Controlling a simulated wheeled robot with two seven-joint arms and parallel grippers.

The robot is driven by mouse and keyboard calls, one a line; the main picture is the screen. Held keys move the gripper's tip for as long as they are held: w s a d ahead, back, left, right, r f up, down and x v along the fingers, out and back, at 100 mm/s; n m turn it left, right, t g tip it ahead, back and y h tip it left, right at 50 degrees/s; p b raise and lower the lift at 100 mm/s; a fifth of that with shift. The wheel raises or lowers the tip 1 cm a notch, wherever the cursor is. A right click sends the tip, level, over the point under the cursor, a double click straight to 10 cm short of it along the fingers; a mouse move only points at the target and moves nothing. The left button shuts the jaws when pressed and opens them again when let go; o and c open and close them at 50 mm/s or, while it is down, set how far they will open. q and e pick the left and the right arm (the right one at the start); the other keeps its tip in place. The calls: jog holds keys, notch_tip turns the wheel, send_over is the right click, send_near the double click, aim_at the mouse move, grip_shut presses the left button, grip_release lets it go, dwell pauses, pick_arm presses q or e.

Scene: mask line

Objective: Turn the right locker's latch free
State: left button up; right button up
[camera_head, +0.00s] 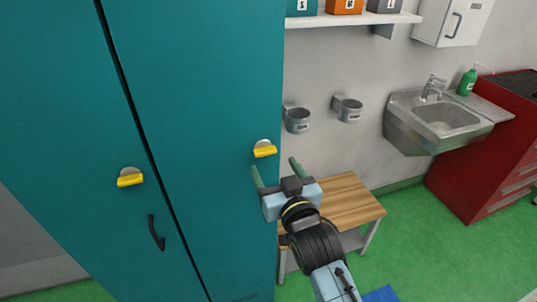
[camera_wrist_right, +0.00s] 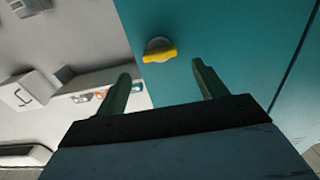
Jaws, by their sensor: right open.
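The right locker (camera_head: 205,90) is a tall teal door with a yellow latch (camera_head: 264,151) on a round grey plate near its right edge. The latch handle lies about level, slightly tilted. My right gripper (camera_head: 276,172) is open and empty, just below the latch, its two green fingers pointing up towards it and apart from it. In the right wrist view the latch (camera_wrist_right: 160,52) shows beyond and between the open fingertips (camera_wrist_right: 160,72). The left locker has its own yellow latch (camera_head: 130,178). My left gripper is not in view.
A black handle (camera_head: 156,232) sits on the left door. A wooden-topped table (camera_head: 345,200) stands right of the locker, behind my right arm. Wall cups (camera_head: 297,120), a shelf (camera_head: 350,20), a sink (camera_head: 440,118) and a red cabinet (camera_head: 490,165) are further right.

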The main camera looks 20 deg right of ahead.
aim_at(267, 153)
jog(key=w, duration=0.5)
jog(key=shift+w+a, duration=0.1)
jog(key=c, duration=1)
